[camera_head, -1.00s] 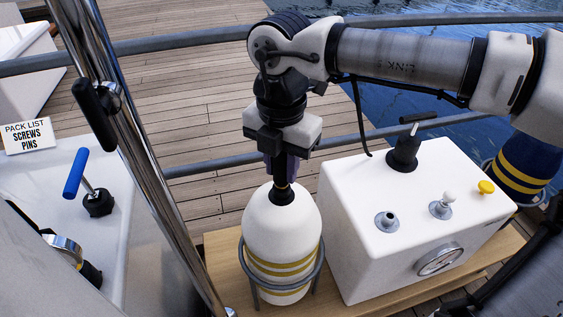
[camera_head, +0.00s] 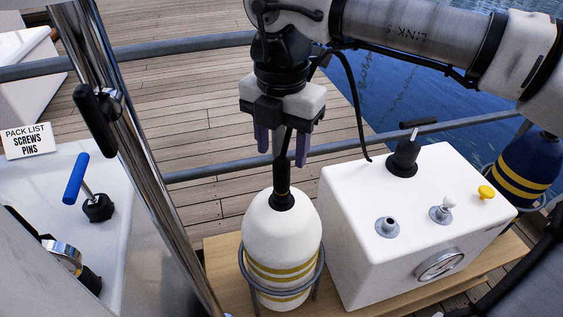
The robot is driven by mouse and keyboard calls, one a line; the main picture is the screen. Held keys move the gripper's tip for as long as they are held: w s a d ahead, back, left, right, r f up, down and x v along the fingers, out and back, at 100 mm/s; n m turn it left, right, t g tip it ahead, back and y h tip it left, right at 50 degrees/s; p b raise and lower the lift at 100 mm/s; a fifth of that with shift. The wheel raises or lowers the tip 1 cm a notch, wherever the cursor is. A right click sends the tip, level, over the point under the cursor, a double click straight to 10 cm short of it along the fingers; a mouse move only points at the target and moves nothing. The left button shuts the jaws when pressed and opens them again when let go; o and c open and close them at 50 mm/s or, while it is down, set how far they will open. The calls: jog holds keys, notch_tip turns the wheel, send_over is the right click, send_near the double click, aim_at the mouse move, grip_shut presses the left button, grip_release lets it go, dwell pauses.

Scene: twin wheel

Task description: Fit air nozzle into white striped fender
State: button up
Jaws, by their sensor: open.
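The white striped fender (camera_head: 282,235) stands upright in a grey ring holder, with gold bands around its lower half. The air nozzle (camera_head: 283,178) is dark with a thin gold-coloured band and stands upright in the black collar (camera_head: 282,201) on the fender's top. How deep it sits inside the collar is hidden. My gripper (camera_head: 282,153) points down above the fender. Its two purple fingers are spread on either side of the nozzle's upper end, with visible gaps, and hold nothing.
A white pump box (camera_head: 345,230) with a black handle, fittings and a gauge stands right of the fender on a wooden board. A blue striped fender (camera_head: 525,168) is at the far right. A chrome pole (camera_head: 150,170) rises at left. Grey rails (camera_head: 225,162) run behind.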

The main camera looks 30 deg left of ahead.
notch_tip(320, 180, up, 8)
jog(key=shift+s+f, duration=0.1)
jog(key=shift+f, duration=0.1)
dwell(0.6)
